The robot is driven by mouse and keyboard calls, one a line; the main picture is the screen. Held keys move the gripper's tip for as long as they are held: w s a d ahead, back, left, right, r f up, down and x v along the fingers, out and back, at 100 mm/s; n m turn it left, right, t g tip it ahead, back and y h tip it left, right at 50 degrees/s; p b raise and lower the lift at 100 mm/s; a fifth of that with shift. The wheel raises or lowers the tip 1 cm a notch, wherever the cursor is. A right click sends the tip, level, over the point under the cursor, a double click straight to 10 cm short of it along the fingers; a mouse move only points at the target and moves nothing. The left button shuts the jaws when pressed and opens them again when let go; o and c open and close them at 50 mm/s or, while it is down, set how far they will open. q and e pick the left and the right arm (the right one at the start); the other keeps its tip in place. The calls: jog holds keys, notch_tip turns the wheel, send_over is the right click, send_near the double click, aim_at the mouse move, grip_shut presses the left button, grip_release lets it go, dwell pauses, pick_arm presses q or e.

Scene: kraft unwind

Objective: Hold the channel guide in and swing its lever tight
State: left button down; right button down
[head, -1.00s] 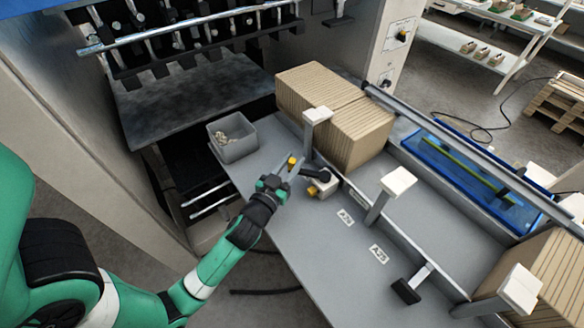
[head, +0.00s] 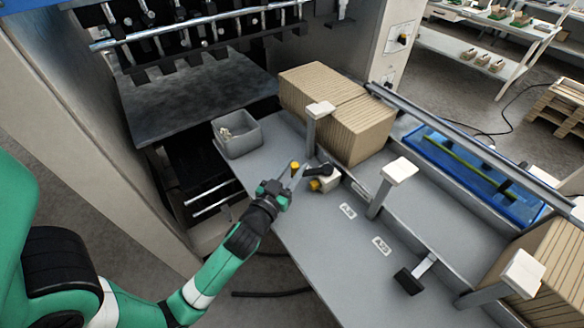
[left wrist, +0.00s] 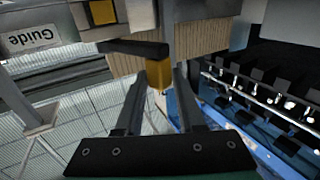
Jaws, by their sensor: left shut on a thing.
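The channel guide's pale clamp block (head: 328,181) sits at the left edge of the channel, beside the cardboard stack. In the left wrist view the white plate labelled "Guide" (left wrist: 34,39) is upper left. A short black lever (head: 318,168) on the block has a yellow tip (head: 295,165); the lever also shows in the wrist view (left wrist: 130,47). My left gripper (head: 293,174) is shut on the yellow tip (left wrist: 158,75), which sits between the finger ends. The wrist view does not show how tight the guide is. My right gripper is out of view.
A grey bin (head: 237,135) stands left of the clamp. White-topped posts (head: 397,172) rise along the channel. The brown stack (head: 335,108) is behind the clamp. A black-handled bar (head: 411,280) lies nearer.

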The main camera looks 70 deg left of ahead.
pick_arm(q)
jog(key=shift+w+d, duration=0.15)
jog(key=shift+d, duration=0.05)
jog(key=c, duration=0.8)
grip_release()
jog(key=shift+w, duration=0.1)
jog(key=shift+c, duration=0.2)
jog(key=shift+o, duration=0.8)
jog(key=shift+w+d, duration=0.1)
jog(key=shift+w, duration=0.1)
jog(key=shift+s, duration=0.1)
jog(key=shift+s+d+f, duration=0.1)
jog(key=shift+s+d, duration=0.15)
jog(key=shift+s, duration=0.2)
jog(key=b+v, duration=0.3)
jog(key=v, duration=0.7)
jog(key=shift+f+b, duration=0.1)
jog(key=shift+b, duration=0.25)
jog(key=shift+s+d+r, duration=0.15)
jog(key=shift+s+r, duration=0.05)
